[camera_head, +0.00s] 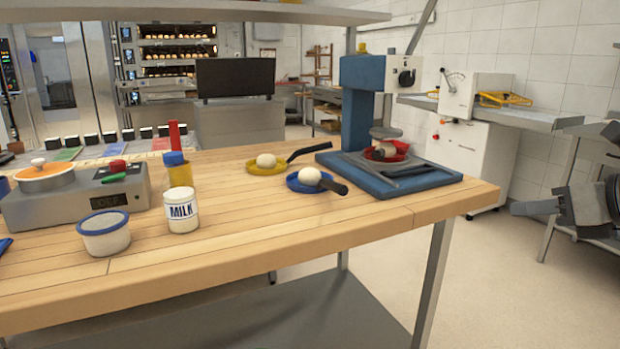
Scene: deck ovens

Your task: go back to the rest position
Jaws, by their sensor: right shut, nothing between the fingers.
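My right gripper (522,208) shows at the right edge, pointing left. It is shut and empty, in the air beyond the table's right end and apart from the table. Part of my right arm is cut off by the frame edge. My left gripper is out of view. The wooden table (260,235) carries a blue press-like machine (357,120) with a red dish under its head.
A white machine (472,150) and metal shelf stand behind my right gripper. The floor (440,285) right of the table is clear.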

